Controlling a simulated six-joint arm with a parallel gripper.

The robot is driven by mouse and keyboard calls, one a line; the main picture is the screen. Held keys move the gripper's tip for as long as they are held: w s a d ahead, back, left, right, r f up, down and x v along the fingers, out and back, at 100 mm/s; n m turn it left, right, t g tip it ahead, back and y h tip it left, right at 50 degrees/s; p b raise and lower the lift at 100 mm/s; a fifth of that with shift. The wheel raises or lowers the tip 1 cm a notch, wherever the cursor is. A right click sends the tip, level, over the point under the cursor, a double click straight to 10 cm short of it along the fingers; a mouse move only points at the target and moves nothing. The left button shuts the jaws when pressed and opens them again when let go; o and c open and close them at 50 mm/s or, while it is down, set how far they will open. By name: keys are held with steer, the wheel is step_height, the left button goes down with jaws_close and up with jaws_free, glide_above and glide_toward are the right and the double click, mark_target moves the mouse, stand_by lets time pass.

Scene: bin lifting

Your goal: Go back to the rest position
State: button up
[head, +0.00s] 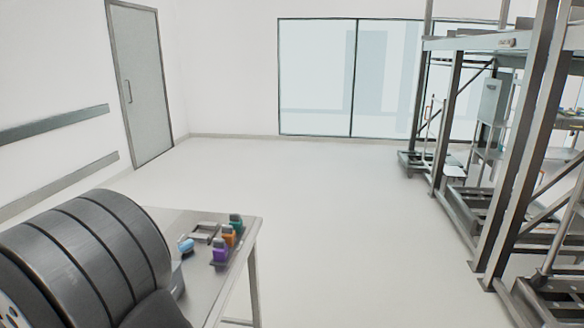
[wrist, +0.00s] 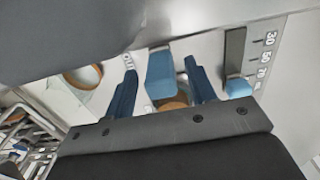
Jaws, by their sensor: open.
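My gripper (wrist: 161,70) shows in the wrist view with its two blue fingers apart. A blue block-like piece (wrist: 160,75) shows between the fingers in the picture; I cannot tell how far it is from them, and no contact is clear. In the head view my gripper cannot be clearly made out; a large dark ribbed part of my arm fills the lower left. Purple (head: 220,250), orange (head: 229,236) and teal (head: 236,223) bins stand in a row on the table (head: 238,268). A small blue item (head: 186,245) lies left of them.
A grey frame-like holder (head: 203,233) lies beside the bins. In the wrist view, a panel with numbers (wrist: 264,57) and another blue piece (wrist: 238,88) are at the right. Tall metal racks (head: 530,150) stand at the right of the room. The floor between is clear.

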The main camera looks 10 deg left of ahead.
step_height(320, 180, up, 17)
step_height(320, 180, down, 18)
steer(key=shift+r, duration=0.25)
steer(key=w, duration=0.4)
steer(key=shift+r, duration=0.25)
step_height(320, 180, up, 17)
step_height(320, 180, down, 10)
steer(key=shift+r, duration=0.2)
steer(key=shift+s, duration=0.1)
stand_by(2.2)
